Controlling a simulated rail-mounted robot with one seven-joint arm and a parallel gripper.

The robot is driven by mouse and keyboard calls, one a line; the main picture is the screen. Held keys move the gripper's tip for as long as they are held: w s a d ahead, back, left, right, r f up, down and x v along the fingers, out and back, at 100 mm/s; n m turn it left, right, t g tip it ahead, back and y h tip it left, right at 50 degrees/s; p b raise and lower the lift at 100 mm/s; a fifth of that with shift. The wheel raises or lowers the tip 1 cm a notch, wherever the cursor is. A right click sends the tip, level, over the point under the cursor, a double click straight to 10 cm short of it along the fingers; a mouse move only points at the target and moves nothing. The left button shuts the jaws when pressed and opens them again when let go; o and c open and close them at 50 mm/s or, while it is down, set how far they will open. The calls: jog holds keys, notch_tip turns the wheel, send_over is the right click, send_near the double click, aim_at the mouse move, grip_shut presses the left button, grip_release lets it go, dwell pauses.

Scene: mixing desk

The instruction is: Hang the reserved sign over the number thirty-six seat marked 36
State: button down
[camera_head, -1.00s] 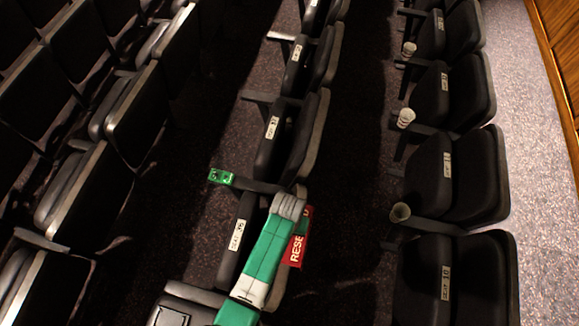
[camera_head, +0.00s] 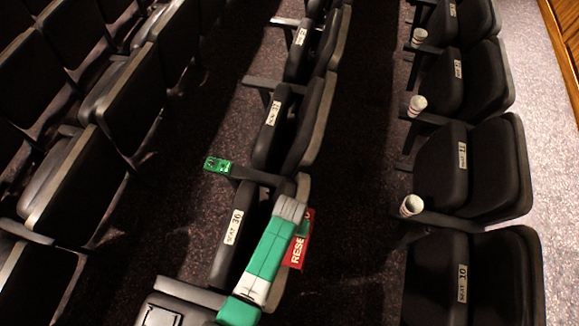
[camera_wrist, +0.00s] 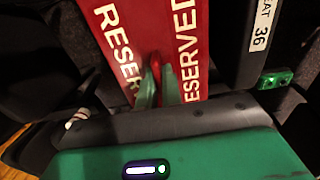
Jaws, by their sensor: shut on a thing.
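The red reserved sign (camera_head: 298,252) with white lettering is at the right, back side of the seat marked 36 (camera_head: 233,227). In the wrist view the sign (camera_wrist: 188,40) shows two lettered panels side by side. My gripper (camera_wrist: 155,85) has its green fingers close together between these panels, shut on the sign. The white SEAT 36 label (camera_wrist: 261,25) is just right of the sign there. In the head view my green and white arm covers much of seat 36's back and part of the sign. I cannot tell whether the sign rests on the seatback.
A green object (camera_head: 217,165) lies on the armrest beyond seat 36. Several seats continue up this row. Paper cups (camera_head: 411,206) stand on armrests in the row to the right. A dark aisle (camera_head: 350,200) lies between the rows.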

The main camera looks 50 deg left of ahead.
jog(key=shift+f, duration=0.6)
jog(key=c, duration=1.5)
grip_release()
notch_tip(320, 180, up, 8)
jog(key=shift+f+p, duration=0.1)
jog(key=shift+p, duration=0.5)
